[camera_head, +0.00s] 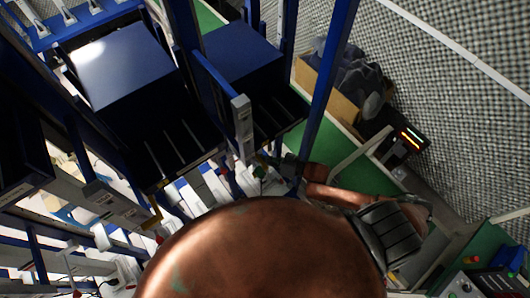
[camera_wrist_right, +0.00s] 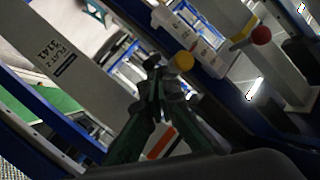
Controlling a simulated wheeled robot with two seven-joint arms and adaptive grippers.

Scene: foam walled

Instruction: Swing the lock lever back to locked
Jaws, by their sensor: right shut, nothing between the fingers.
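My right gripper (camera_wrist_right: 154,66) shows in the wrist view with its dark fingers together and nothing between them. A yellow round knob (camera_wrist_right: 183,61) appears right beside the fingertips; I cannot tell if they touch. Above it is a pale labelled block (camera_wrist_right: 196,46). Further right, a red ball (camera_wrist_right: 261,35) sits at the end of a short yellow-and-grey piece. I cannot tell which of these parts is the lock lever, nor its position. In the head view my right gripper (camera_head: 283,164) is small and partly hidden, near a grey labelled upright. My left gripper is not in view.
Blue frame posts (camera_head: 327,85) and dark blue boxes (camera_head: 122,68) crowd the head view. A cardboard box (camera_head: 327,98) with dark cloth stands at the back right. In the wrist view a labelled grey beam (camera_wrist_right: 65,62) crosses at the left. Free room around the gripper is tight.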

